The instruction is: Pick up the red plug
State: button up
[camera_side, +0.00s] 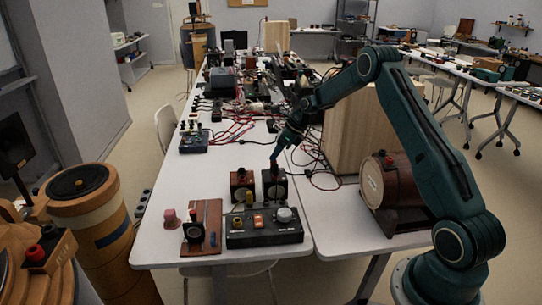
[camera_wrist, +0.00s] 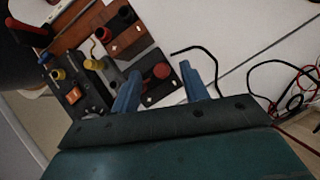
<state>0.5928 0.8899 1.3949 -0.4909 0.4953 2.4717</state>
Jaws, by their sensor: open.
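A red plug (camera_wrist: 161,71) stands on a dark terminal block (camera_wrist: 150,93) in the wrist view, between the two fingertips of my gripper (camera_wrist: 160,72). In the side view my gripper (camera_side: 275,158) points down over the right-hand of two small blocks (camera_side: 274,187); a small red spot shows at its tip. The fingers are spread apart, and I cannot tell whether they touch the plug. Another reddish knob (camera_wrist: 103,34) shows farther up-left in the wrist view.
A black control box (camera_side: 264,238) with a yellow post, orange switch and grey knob stands in front of the blocks. A brown panel (camera_side: 202,245) lies left of it. Red and black cables (camera_side: 235,132) and equipment crowd the table behind.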

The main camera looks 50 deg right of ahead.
aim_at(271, 166)
jog(key=shift+x, duration=2.65)
jog(key=shift+s, duration=0.2)
jog(key=shift+c, duration=0.5)
grip_shut()
